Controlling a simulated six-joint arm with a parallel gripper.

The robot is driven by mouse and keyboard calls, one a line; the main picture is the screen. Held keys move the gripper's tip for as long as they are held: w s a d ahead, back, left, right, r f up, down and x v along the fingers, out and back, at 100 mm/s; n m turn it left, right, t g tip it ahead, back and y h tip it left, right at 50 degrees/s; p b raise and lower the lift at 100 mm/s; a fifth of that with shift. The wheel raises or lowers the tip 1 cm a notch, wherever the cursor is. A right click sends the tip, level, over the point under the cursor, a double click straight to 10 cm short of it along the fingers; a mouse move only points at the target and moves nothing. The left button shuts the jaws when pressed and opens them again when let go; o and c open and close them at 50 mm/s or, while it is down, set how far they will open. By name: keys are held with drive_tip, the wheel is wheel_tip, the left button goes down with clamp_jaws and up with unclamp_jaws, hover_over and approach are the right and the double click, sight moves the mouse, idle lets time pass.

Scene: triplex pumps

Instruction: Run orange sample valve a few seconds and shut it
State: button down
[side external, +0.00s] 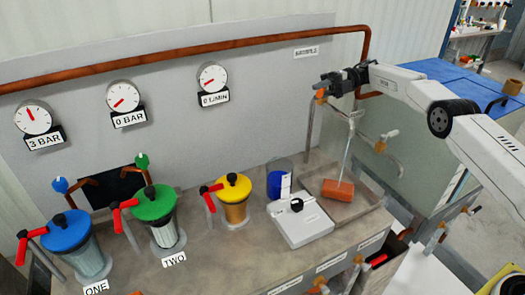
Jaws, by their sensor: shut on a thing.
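The orange sample valve (320,97) is at the end of the copper pipe area, below the small sample label on the wall. My gripper (325,87) is at it, shut on its orange handle; the dark fingers partly hide the handle and valve body. A thin pale streak (347,150) like running water drops below the gripper toward an orange block (338,190) in the clear-walled basin (362,208). The handle's exact angle is too small to tell.
Blue (66,231), green (154,203) and yellow (233,188) capped pots with red levers stand at left. A white box with a black knob (297,205) and a blue cup (278,182) stand beside the basin. Gauges (122,97) hang on the wall.

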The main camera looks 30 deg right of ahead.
drive_tip(key=c, duration=0.5)
unclamp_jaws()
drive_tip(key=shift+r, duration=1.35)
drive_tip(key=shift+s+r, duration=0.1)
drive_tip(key=shift+r, duration=0.55)
drive_tip(key=s+r, duration=0.9)
drive_tip(key=s, duration=0.4)
drive_tip(key=shift+s+a, duration=0.15)
drive_tip(key=shift+s, duration=0.25)
